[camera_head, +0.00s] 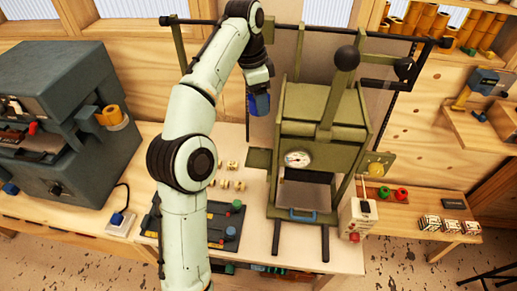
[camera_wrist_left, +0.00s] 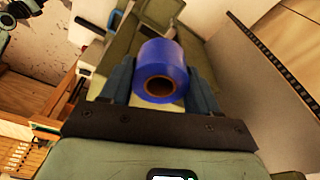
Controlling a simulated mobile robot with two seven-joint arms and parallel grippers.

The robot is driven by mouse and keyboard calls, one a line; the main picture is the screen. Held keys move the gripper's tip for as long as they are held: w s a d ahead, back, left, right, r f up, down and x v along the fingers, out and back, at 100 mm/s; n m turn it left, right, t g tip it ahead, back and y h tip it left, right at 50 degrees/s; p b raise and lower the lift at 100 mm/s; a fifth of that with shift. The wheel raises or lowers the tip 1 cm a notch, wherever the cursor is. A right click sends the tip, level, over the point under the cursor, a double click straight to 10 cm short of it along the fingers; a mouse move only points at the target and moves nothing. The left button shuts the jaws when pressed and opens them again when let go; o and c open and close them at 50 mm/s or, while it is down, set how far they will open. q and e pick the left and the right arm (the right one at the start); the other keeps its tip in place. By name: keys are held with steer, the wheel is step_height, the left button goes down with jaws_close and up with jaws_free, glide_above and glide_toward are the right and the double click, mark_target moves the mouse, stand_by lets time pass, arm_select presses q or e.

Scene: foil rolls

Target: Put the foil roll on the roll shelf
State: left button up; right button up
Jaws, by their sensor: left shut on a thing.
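The foil roll (camera_head: 260,105) is blue with a brown core. My left gripper (camera_head: 258,92) is shut on it and holds it in the air, left of the green press. In the left wrist view the foil roll (camera_wrist_left: 163,62) sits between the two dark blue fingers, its open core end facing the camera. A wooden shelf (camera_head: 462,55) at the top right holds several gold and orange rolls; I take it for the roll shelf. My right gripper is not in view.
The green press (camera_head: 322,125), with a gauge and a ball-topped lever, stands on the bench. A black rail frame rises behind it. A grey machine (camera_head: 60,110) is at the left. Small yellow parts (camera_head: 226,183) lie on the bench. A low right table (camera_head: 415,205) holds small boxes.

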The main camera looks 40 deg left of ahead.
arm_select(q)
steer(key=f, duration=0.4)
steer(key=shift+s+d+f, duration=0.1)
steer(key=shift+s+f, duration=0.2)
steer(key=shift+f, duration=0.05)
step_height(320, 180, down, 10)
steer(key=shift+s+r+b, duration=0.1)
steer(key=shift+b, duration=1)
steer(key=shift+f, duration=0.3)
steer(key=f, duration=0.3)
steer(key=shift+w+f+b, duration=0.3)
steer(key=shift+b, duration=0.1)
steer(key=shift+s+f, duration=0.1)
steer(key=shift+f, duration=0.1)
steer(key=shift+r, duration=0.1)
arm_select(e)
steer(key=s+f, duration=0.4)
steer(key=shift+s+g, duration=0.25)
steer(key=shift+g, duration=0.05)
